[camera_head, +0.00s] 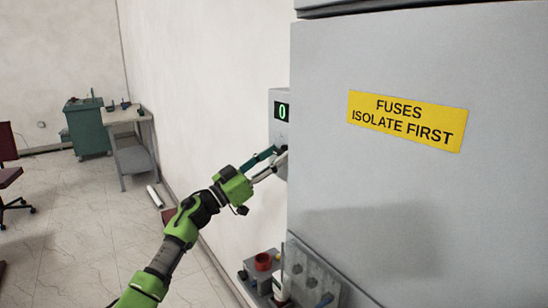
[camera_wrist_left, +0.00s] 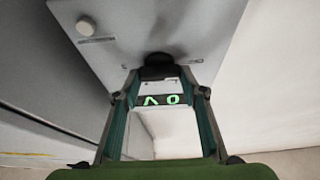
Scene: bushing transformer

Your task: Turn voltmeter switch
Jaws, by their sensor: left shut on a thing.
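The voltmeter (camera_head: 276,132) is a grey box on the wall, with a green digit 0 on its dark display (camera_head: 282,112). In the left wrist view the voltmeter's face (camera_wrist_left: 210,35) appears upside down, with its display (camera_wrist_left: 160,100) showing between my fingers. A dark round switch knob (camera_wrist_left: 158,66) sits between the fingertips. My left gripper (camera_head: 279,156) reaches the lower part of the voltmeter; it also shows in the left wrist view (camera_wrist_left: 158,73), its fingers shut on the knob. The fingertips partly hide the knob. My right gripper is not in view.
A large grey cabinet (camera_head: 400,200) with a yellow fuse warning label (camera_head: 407,121) stands close on the right. A pale round button (camera_wrist_left: 86,26) is on the voltmeter's face. A workbench (camera_head: 134,150) stands far left.

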